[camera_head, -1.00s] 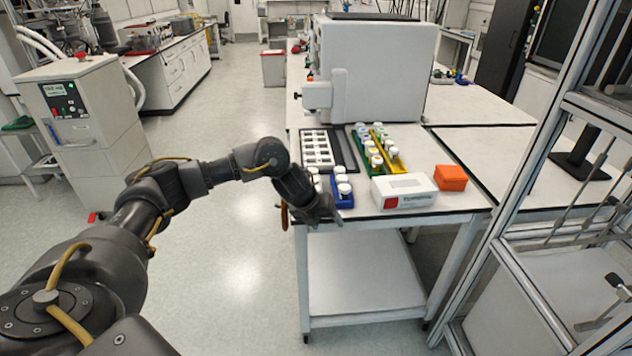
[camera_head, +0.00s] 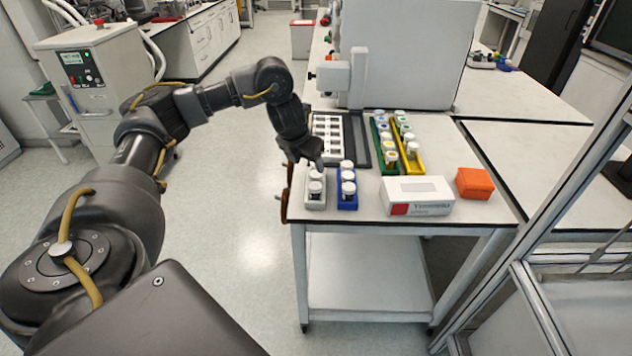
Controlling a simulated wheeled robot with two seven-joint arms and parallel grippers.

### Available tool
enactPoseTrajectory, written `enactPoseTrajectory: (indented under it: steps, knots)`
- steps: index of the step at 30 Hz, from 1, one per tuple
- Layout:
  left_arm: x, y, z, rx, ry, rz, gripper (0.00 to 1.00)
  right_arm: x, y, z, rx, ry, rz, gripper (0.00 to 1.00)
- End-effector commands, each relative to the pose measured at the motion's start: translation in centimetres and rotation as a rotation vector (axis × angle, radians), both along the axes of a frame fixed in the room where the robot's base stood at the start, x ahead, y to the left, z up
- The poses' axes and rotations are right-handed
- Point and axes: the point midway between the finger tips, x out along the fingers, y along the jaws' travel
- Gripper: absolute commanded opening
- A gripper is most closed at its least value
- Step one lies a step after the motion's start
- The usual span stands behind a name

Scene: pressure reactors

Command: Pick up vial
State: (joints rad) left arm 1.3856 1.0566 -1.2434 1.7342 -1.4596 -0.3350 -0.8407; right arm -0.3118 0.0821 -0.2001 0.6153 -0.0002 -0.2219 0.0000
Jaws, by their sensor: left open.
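Small white-capped vials stand upright in several racks on the white table. A white rack (camera_head: 316,205) at the table's front left corner holds vials (camera_head: 315,186), and a blue rack (camera_head: 347,204) beside it holds more vials (camera_head: 348,187). A green rack (camera_head: 380,150) and a yellow rack (camera_head: 413,168) further back also hold vials. My left gripper (camera_head: 311,162) is open, just above and behind the white rack's vials, and hides part of that area. Its fingers are dark and hard to tell apart; I see no vial held. My right gripper is out of view.
A dark tray (camera_head: 357,150) with white slots lies behind the gripper. A white box (camera_head: 417,196) and an orange box (camera_head: 474,183) sit to the right. A large white instrument (camera_head: 405,55) stands at the back. A metal frame (camera_head: 560,170) rises at the right.

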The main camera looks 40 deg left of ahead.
Motion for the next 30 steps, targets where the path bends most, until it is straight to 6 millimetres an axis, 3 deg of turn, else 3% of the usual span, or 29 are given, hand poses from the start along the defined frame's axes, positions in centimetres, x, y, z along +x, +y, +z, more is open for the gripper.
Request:
enactPoseTrajectory:
  steps: [1, 4, 13, 24, 30]
  knots:
    - [0.3, -0.1, -1.4, -0.002, 0.005, 0.000, 0.61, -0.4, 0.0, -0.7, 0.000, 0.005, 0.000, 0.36]
    - [0.9, 0.0, -2.5, -0.002, 0.003, -0.001, 0.61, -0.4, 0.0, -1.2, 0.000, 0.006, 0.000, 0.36]
    - [1.3, 0.3, -3.3, -0.001, 0.001, 0.002, 0.61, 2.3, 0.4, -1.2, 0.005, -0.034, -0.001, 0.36]
    - [3.4, 0.7, -7.3, 0.000, 0.002, 0.005, 0.61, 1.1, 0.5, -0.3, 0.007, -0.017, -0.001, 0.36]
    - [3.6, 0.7, -7.8, -0.001, 0.000, 0.004, 0.61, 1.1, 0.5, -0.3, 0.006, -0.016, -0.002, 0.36]
